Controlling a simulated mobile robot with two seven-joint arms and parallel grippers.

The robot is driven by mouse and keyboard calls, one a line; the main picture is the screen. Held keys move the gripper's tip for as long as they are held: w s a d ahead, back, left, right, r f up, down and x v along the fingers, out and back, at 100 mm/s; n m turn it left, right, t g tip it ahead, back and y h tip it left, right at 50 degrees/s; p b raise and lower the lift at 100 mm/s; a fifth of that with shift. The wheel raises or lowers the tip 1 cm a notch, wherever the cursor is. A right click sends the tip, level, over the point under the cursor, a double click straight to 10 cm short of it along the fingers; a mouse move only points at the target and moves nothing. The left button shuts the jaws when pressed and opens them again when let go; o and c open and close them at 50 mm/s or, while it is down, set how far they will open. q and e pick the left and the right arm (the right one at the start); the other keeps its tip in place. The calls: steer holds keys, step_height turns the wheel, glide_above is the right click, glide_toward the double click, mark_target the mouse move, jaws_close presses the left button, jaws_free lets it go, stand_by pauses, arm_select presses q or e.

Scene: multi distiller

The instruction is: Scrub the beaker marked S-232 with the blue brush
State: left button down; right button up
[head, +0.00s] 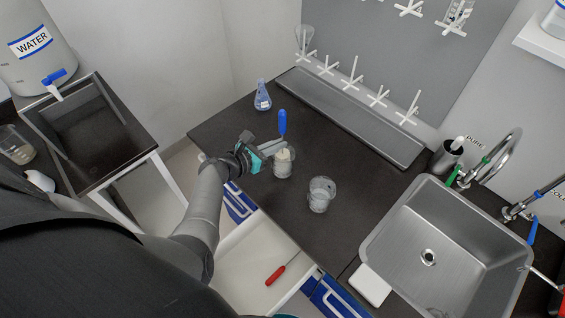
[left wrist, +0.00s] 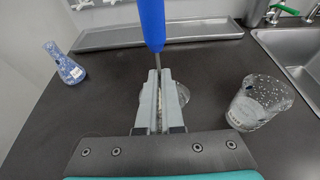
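The blue brush (head: 282,122) stands upright with its blue handle up. Its white bristle end is down inside a beaker (head: 284,169) on the dark counter. My left gripper (head: 281,146) is shut on the brush's thin shaft, just above this beaker. In the left wrist view the blue handle (left wrist: 152,25) rises above the closed fingers (left wrist: 157,100), which mostly hide the beaker (left wrist: 184,95). A second, speckled beaker (head: 321,194) stands to the right; it also shows in the left wrist view (left wrist: 257,103). I cannot read a mark on either beaker. My right gripper is not in view.
A blue flask (head: 262,97) stands behind the gripper. A grey tray (head: 345,115) lies below the peg board (head: 400,60). The sink (head: 440,240) is at right, with a white block (head: 370,285) at its edge. An open drawer (head: 245,265) holds a red-handled tool (head: 277,275).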

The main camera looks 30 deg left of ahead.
mark_target(280, 112)
arm_select(q)
steer(key=shift+r, duration=0.1)
steer(key=shift+r+p, duration=1.75)
steer(key=shift+r, duration=4.25)
